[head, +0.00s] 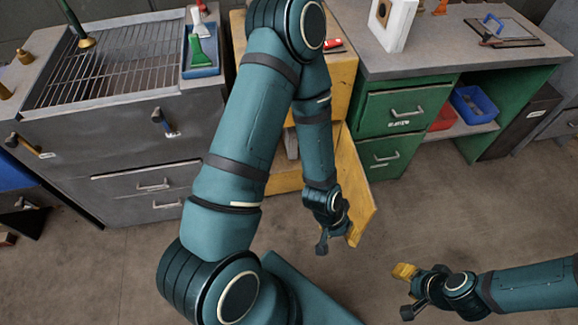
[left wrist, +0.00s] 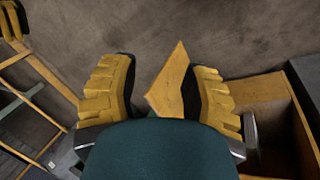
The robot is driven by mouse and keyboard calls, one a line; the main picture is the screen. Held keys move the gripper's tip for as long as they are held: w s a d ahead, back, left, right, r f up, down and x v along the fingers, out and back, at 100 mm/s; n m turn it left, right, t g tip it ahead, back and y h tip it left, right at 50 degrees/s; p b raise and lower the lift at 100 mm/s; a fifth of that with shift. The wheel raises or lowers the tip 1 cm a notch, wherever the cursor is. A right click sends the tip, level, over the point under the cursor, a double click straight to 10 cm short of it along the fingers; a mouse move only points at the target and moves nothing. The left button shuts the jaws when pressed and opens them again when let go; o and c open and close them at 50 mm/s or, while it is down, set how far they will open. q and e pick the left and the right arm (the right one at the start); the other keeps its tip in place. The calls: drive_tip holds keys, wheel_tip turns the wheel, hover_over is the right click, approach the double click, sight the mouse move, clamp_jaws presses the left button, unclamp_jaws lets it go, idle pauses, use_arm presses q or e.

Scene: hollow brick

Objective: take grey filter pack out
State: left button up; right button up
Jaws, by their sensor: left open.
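A pale grey object (head: 291,143), possibly the grey filter pack, shows partly inside the yellow cabinet (head: 288,181); my left arm hides much of it. The cabinet's yellow door (head: 358,190) stands swung open. My left gripper (head: 335,232) is at the door's lower part, low in front of the cabinet. In the left wrist view its yellow-padded fingers (left wrist: 155,100) are apart, with the door panel (left wrist: 172,82) showing between them; I cannot tell whether they touch it. My right gripper (head: 408,290) hangs over the floor at lower right, its opening unclear.
A green workbench (head: 398,108) with drawers stands right of the cabinet, holding a white block with a hole (head: 399,24). A blue bin (head: 474,104) sits on its shelf. A grey grill-topped bench (head: 120,135) stands at left. The floor (head: 440,195) before the green bench is clear.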

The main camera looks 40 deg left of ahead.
drive_tip(key=shift+s+a, duration=0.15)
